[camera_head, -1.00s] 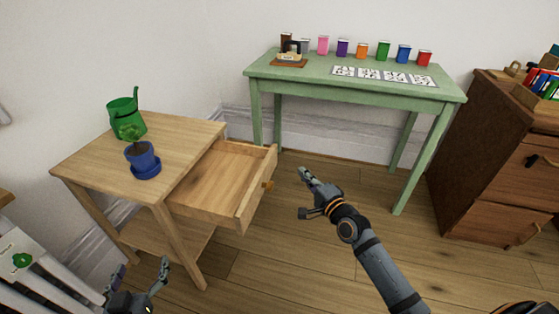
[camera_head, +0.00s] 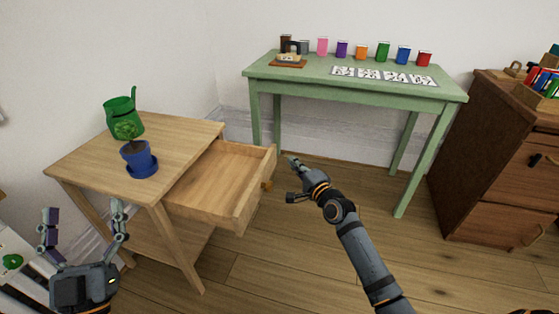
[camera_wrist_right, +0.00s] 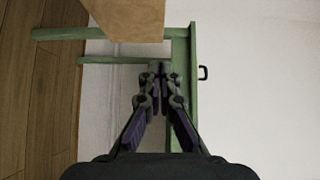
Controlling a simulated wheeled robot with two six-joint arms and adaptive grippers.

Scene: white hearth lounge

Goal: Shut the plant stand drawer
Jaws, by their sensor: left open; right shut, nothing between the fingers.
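The wooden plant stand (camera_head: 75,161) is at the left in the head view. Its drawer (camera_head: 222,180) is pulled out to the right and looks empty, with a small knob (camera_head: 267,185) on its front. My right gripper (camera_head: 292,160) is shut and empty, just right of the drawer front near its far end; I cannot tell whether they touch. In the right wrist view, the shut fingers (camera_wrist_right: 158,70) point toward a wooden panel (camera_wrist_right: 128,18), apparently the drawer front. My left gripper (camera_head: 84,222) is open and empty in front of the stand's left side.
A blue potted plant (camera_head: 140,163) and green watering can (camera_head: 123,115) stand on the plant stand. A green table (camera_head: 300,74) with colored containers is behind. A brown cabinet (camera_head: 490,160) is at the right. Floor right of the drawer is clear.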

